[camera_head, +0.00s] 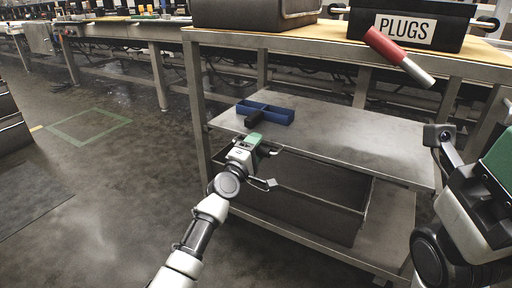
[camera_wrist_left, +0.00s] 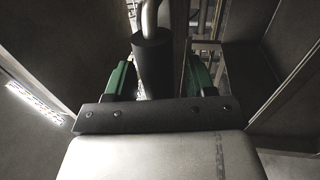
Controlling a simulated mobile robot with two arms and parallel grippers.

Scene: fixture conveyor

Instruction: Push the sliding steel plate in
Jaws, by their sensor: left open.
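The steel plate (camera_head: 345,140) shows in the head view as a flat grey shelf under the worktop. Its front edge projects above a dark bin. My left gripper (camera_head: 256,143) is at the plate's front left edge, with its jaws open. In the left wrist view, its green fingers (camera_wrist_left: 160,80) stand apart, with a dark cylindrical piece (camera_wrist_left: 152,65) between them. I cannot tell whether they touch it. My right gripper (camera_head: 490,165) is partly in view at the right edge, away from the plate; its fingertips are not clear.
A blue divided tray (camera_head: 266,113) lies on the plate, with a black piece (camera_head: 254,118) beside it. A dark bin (camera_head: 315,185) sits below. A black PLUGS box (camera_head: 408,28) stands on the worktop. A red and silver cylinder (camera_head: 400,57) shows before the worktop edge.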

